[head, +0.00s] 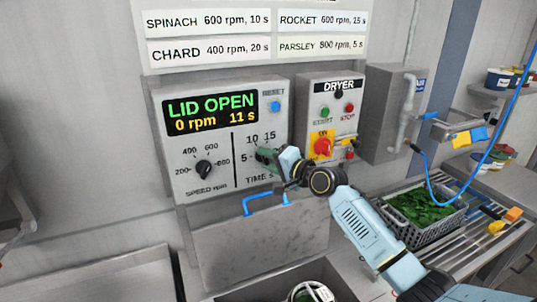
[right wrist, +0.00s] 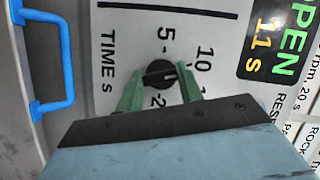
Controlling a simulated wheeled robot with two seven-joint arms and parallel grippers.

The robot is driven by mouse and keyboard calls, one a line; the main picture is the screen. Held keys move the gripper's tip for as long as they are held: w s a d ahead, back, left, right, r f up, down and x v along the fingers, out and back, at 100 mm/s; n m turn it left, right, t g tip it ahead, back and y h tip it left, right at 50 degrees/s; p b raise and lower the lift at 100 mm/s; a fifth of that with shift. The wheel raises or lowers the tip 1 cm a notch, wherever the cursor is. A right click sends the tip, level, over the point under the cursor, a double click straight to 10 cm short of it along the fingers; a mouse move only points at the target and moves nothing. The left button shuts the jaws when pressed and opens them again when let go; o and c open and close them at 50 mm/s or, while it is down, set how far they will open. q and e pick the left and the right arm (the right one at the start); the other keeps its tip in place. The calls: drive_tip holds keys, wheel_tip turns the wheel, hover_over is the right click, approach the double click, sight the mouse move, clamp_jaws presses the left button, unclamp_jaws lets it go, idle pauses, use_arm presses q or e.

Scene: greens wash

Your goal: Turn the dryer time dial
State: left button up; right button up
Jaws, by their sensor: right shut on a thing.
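The black dryer time dial (right wrist: 158,74) is on the grey control panel (head: 182,99), above the "TIME s" label and among marks such as 5 and 10. My right gripper (right wrist: 160,79) is shut on the dial, one green fingertip on each side of it. In the head view my right gripper (head: 264,154) reaches the panel from the lower right and hides the dial. The display (head: 210,113) reads "LID OPEN", "0 rpm" and "11 s". My left gripper is not in view.
The speed dial (head: 204,170) is left of the time dial, and the blue reset button (head: 275,106) is above it. A blue handle (head: 265,200) sticks out below. The dryer box (head: 333,88) with its red knob is close on the right. A grey crate of greens (head: 452,225) stands lower right.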

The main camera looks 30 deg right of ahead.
drive_tip(key=shift+n+g+h+p, duration=0.3)
drive_tip(key=shift+n+p, duration=0.05)
drive_tip(key=shift+n, duration=0.55)
drive_tip(key=o, duration=1)
drive_tip(key=b+v, duration=0.2)
drive_tip(key=v, duration=1.1)
drive_tip(key=shift+s+r, duration=0.1)
drive_tip(key=shift+s, duration=0.15)
